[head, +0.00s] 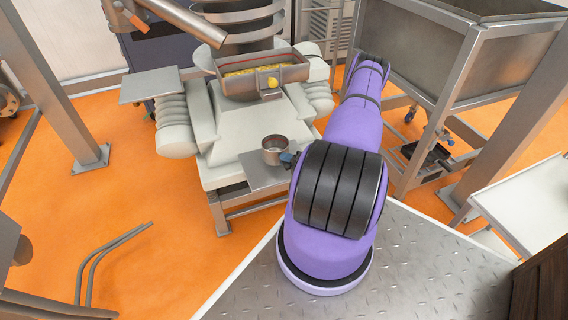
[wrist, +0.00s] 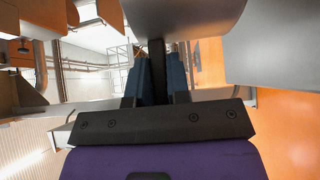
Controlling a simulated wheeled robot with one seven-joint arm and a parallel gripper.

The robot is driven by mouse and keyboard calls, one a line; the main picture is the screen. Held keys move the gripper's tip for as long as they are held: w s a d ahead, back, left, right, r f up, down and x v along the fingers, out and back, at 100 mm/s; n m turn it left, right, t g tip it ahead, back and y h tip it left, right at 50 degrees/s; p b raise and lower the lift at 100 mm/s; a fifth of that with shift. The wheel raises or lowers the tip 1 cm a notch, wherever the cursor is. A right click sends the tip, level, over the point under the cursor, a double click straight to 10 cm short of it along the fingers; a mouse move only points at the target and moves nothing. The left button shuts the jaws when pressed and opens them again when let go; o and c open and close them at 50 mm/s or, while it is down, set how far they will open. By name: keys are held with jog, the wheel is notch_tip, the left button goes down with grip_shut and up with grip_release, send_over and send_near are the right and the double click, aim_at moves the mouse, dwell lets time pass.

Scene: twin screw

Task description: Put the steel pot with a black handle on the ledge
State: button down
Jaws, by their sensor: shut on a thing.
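The steel pot (head: 273,157) is upright in the head view, at the front of the pale machine. It appears over or at the back edge of a flat grey ledge (head: 258,178); I cannot tell whether it touches it. My gripper (head: 289,158) is at the pot's right side, mostly hidden behind my purple arm. In the wrist view, the blue fingers of my gripper (wrist: 157,82) are shut on the pot's black handle (wrist: 157,58). The steel pot body (wrist: 185,12) shows at the top of that view.
A second flat grey plate (head: 150,85) juts from the machine's left side. A trough (head: 265,77) with yellow contents sits above the pot. A large steel hopper (head: 425,50) stands at right. A white table (head: 525,205) is at far right. The orange floor at left is mostly open.

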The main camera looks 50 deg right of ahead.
aim_at(278, 160)
jog(key=shift+w+d+f, duration=0.1)
jog(key=shift+w+d, duration=0.2)
jog(key=shift+w, duration=0.25)
jog(key=shift+w+d+f, duration=0.1)
jog(key=shift+w+f, duration=0.05)
jog(key=shift+f, duration=0.75)
jog(key=shift+w+d+f, duration=0.1)
jog(key=shift+f, duration=0.75)
jog(key=shift+f, duration=0.15)
jog(key=c, duration=1.1)
grip_release()
jog(key=shift+s, duration=0.2)
jog(key=s+d, duration=0.2)
jog(key=s, duration=0.9)
jog(key=shift+s, duration=0.25)
